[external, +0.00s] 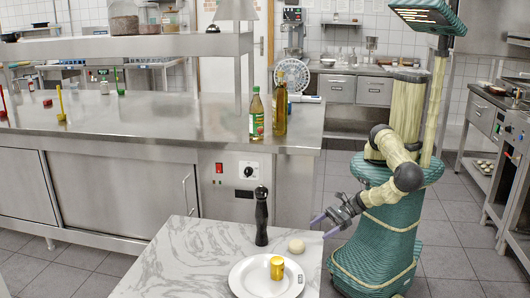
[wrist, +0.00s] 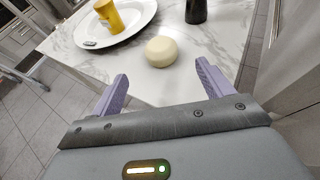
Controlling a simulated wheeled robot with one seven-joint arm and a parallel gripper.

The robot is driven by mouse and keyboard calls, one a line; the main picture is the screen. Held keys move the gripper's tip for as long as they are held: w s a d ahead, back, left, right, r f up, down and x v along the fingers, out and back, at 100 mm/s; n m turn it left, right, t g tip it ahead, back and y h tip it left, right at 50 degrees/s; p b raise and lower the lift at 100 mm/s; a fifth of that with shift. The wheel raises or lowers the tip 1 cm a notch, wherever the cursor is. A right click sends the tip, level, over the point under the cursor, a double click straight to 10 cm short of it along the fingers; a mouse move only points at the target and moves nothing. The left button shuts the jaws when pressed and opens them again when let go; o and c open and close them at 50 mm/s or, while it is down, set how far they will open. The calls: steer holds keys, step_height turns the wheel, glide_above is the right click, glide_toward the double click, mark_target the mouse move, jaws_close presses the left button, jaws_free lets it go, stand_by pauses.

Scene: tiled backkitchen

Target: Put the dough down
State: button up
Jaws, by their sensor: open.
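The dough (external: 296,246) is a pale round ball resting on the marble table (external: 185,262), near its right edge. In the wrist view the dough (wrist: 160,52) sits on the marble just beyond my fingertips, roughly between their lines. My gripper (external: 322,226) is at the table's right edge, beside the dough and apart from it. In the wrist view my gripper (wrist: 160,80) is open, with its two purple fingers spread and nothing between them.
A white plate (external: 245,284) with a yellow can (external: 277,268) stands next to the dough. A black pepper mill (external: 261,216) stands upright behind them. Bottles (external: 257,115) stand on the steel counter (external: 150,112). The marble left of the plate is clear.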

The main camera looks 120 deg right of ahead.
steer(key=m, duration=0.1)
steer(key=m+g, duration=0.1)
steer(key=m, duration=0.1)
steer(key=m+h, duration=0.1)
steer(key=shift+w+d+m+g, duration=0.2)
steer(key=shift+d+m+g, duration=0.1)
steer(key=shift+d+g, duration=0.1)
steer(key=m+g, duration=0.1)
steer(key=m, duration=0.2)
steer(key=shift+r, duration=0.1)
steer(key=m+g, duration=0.1)
steer(key=m, duration=0.1)
steer(key=r+m+g, duration=0.1)
steer(key=m, duration=0.2)
steer(key=s+d+r+m+g+y, duration=0.1)
steer(key=s+r+m+g, duration=0.2)
steer(key=r+m, duration=0.7)
steer(key=s+d+r+m+g+y, duration=0.2)
steer(key=s+r+m, duration=0.3)
steer(key=r+m, duration=0.6)
steer(key=shift+d+r+g+y, duration=0.25)
steer(key=shift+r+g+y, duration=0.05)
steer(key=shift+r+g, duration=0.25)
